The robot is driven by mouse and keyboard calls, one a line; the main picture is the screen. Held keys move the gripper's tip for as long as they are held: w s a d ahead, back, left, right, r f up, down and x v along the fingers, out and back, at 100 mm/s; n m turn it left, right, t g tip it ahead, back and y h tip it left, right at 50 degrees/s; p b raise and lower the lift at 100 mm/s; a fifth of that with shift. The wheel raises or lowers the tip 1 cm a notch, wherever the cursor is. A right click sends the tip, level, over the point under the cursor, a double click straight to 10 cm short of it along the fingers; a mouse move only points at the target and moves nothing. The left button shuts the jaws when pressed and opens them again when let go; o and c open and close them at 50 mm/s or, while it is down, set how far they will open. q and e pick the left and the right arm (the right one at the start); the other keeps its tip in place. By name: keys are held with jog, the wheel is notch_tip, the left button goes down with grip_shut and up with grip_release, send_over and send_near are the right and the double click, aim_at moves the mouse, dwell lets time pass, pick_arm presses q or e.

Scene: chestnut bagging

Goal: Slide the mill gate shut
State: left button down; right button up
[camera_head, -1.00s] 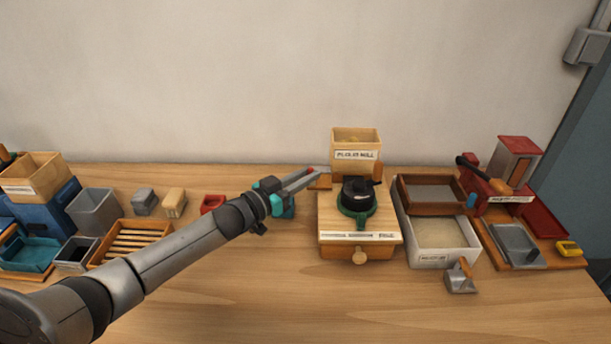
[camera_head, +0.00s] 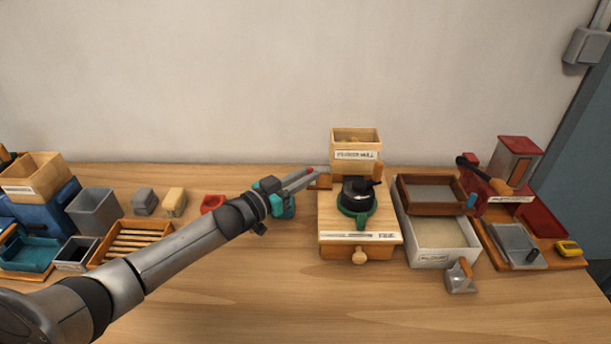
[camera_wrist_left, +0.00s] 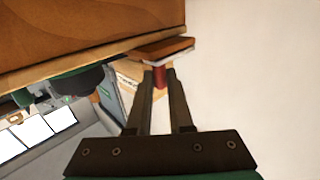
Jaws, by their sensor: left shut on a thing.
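The wooden mill (camera_head: 330,222) stands in the middle of the table, with a hopper (camera_head: 356,145) on top and a dark crank on a green ring. The mill gate (camera_head: 323,183) is a small brown wooden slab sticking out to the left below the hopper. My left gripper (camera_head: 312,174) reaches in from the left and is shut at the gate's outer end. In the left wrist view, the fingertips (camera_wrist_left: 159,76) close on a small red part beneath the gate slab (camera_wrist_left: 158,50). How far the gate reaches inside the mill is hidden. My right gripper is out of view.
Right of the mill are a brown tray (camera_head: 432,192), a white bin (camera_head: 428,257), a small scoop (camera_head: 460,279) and a red device (camera_head: 517,160). On the left are a grey bin (camera_head: 94,212), a slatted crate (camera_head: 128,241) and a red dish (camera_head: 213,203). The front table is clear.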

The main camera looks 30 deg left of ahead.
aim_at(319, 186)
pick_arm(q)
jog(key=shift+d, duration=0.1)
jog(key=shift+w+d+p, duration=0.2)
jog(key=shift+w+d, duration=0.1)
jog(key=shift+d, duration=0.3)
jog(key=shift+w+d+p, duration=0.15)
jog(key=shift+w+d, duration=0.1)
jog(key=shift+d, duration=0.35)
jog(key=c, duration=0.8)
grip_release()
jog(key=shift+w+d, duration=0.1)
jog(key=p+v, duration=0.2)
jog(key=v, duration=1.3)
